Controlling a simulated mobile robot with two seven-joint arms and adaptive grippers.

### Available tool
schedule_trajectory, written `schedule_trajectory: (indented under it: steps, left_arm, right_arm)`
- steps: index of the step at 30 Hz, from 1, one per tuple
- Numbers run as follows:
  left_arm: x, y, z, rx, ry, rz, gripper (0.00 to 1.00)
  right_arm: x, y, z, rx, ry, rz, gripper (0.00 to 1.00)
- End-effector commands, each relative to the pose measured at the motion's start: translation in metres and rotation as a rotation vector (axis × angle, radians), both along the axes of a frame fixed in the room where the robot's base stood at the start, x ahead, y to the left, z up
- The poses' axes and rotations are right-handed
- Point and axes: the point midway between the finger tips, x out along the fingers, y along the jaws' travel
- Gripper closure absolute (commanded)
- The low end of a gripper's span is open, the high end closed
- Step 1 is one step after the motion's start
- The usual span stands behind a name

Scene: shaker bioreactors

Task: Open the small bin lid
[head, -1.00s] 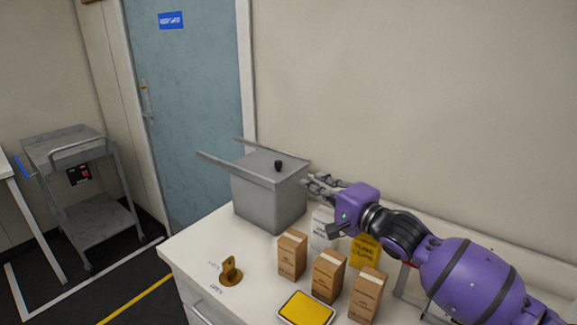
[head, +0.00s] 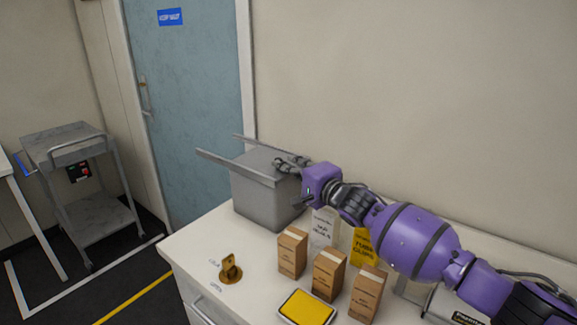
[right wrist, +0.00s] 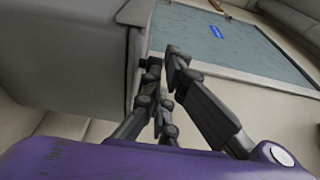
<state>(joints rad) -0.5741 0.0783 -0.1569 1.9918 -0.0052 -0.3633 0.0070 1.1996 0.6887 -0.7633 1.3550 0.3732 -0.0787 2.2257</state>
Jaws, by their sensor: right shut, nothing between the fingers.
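The small bin is a grey box (head: 266,200) on the white counter, with a flat grey lid (head: 256,165) on top. Two rails (head: 222,162) stick out to the left from the top of the bin. My right gripper (head: 282,162) is at the right end of the lid, with its fingers shut and nothing between them. The lid's black knob is hidden around the fingers. In the right wrist view the shut fingers (right wrist: 165,65) are beside the grey bin (right wrist: 70,60); I cannot tell whether they touch it. My left gripper is out of view.
Brown cartons (head: 328,275), a white box (head: 323,228), a yellow box (head: 362,246) and a yellow tray (head: 306,307) stand in front of and below my right arm. A brass bracket (head: 230,269) is at the counter's front left. The wall is close behind.

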Motion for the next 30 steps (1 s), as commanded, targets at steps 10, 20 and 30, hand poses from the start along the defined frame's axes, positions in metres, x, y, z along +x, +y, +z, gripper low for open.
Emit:
schedule_trajectory:
  steps: [10,20,30]
  left_arm:
    - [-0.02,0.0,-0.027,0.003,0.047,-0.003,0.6]
    - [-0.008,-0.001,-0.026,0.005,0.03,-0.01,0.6]
    - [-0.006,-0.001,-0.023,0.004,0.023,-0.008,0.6]
  right_arm:
    - [0.033,0.046,-0.007,0.004,0.006,-0.001,1.0]
    - [0.045,0.062,0.0,0.0,0.0,-0.002,1.0]
    - [0.043,0.061,0.001,0.001,0.0,-0.001,1.0]
